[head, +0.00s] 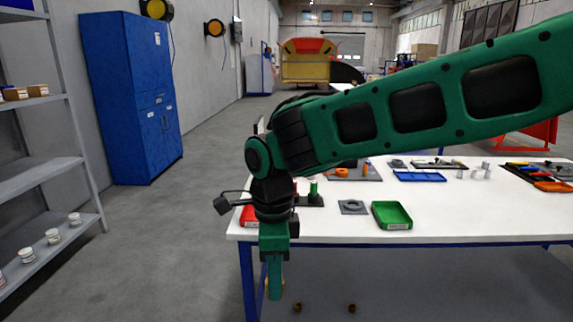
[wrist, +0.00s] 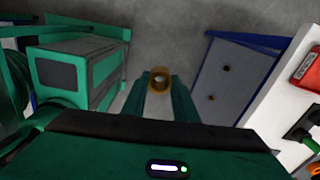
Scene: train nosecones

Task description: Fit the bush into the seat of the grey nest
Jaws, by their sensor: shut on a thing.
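The bush is a brass-coloured ring (wrist: 159,79) held between the fingertips of my gripper (wrist: 160,88) in the wrist view. In the head view my gripper (head: 273,287) points down in front of the table's left front corner, its fingertips below the tabletop level. There the bush is mostly hidden by the fingers. A grey square plate with a round raised seat (head: 352,207), which looks like the grey nest, lies on the white table near its front edge, right of and above my gripper. The inside of its seat is too small to make out.
The white table (head: 470,226) has a blue frame and a low shelf bearing two small brown pieces (head: 297,307). A green tray (head: 392,222) stands right of the plate. A red tray (wrist: 305,68) and a dark stand with a green post (head: 313,192) are left of it.

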